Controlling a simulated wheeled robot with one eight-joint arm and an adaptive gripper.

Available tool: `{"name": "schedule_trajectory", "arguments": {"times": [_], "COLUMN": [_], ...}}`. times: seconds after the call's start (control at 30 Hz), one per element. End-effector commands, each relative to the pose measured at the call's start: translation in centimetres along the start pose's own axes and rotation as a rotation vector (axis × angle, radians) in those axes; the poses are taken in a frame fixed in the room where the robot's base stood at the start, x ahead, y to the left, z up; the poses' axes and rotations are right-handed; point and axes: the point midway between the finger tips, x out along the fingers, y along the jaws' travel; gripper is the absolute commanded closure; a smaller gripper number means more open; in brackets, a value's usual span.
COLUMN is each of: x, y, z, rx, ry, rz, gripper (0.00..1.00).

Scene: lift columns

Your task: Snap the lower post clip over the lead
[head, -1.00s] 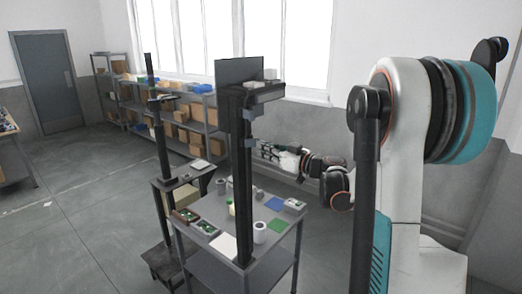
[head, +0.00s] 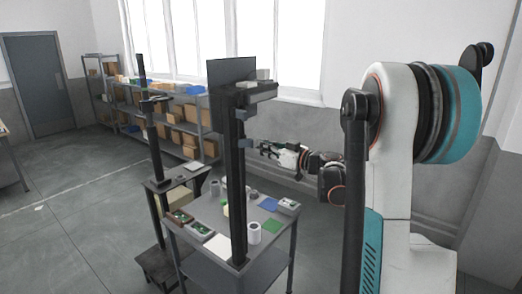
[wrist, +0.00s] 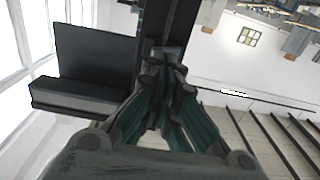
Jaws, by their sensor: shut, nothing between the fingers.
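The tall black post (head: 236,185) stands up from the cart in the head view. A blue-grey upper clip (head: 244,114) sits on its right side near the top. Below it, a smaller grey patch (head: 248,142) at the post's right edge looks like the lower clip. My gripper (head: 264,149) is shut and empty, to the right of the post at about that height. In the wrist view my gripper (wrist: 165,68) has its fingers together, with a blue-grey block (wrist: 168,50) just past the tips. I cannot tell whether they touch it. I cannot make out the lead.
The cart top (head: 205,213) below holds a white cup (head: 254,232), a green mat (head: 272,227), a blue mat (head: 269,204) and small boxes. A dark panel (head: 230,72) is at the post's top. A second black post (head: 158,130) stands to the left.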

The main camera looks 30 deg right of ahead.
Motion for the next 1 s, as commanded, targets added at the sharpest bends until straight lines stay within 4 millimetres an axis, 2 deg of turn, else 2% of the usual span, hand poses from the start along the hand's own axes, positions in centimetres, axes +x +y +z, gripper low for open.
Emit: {"name": "schedule_trajectory", "arguments": {"times": [0.33, 1.0], "x": [0.1, 2.0], "y": [0.0, 0.0], "z": [0.0, 0.0], "rx": [0.0, 0.0], "ry": [0.0, 0.0], "rz": [-0.001, -0.001], "gripper": [1.0, 1.0]}}
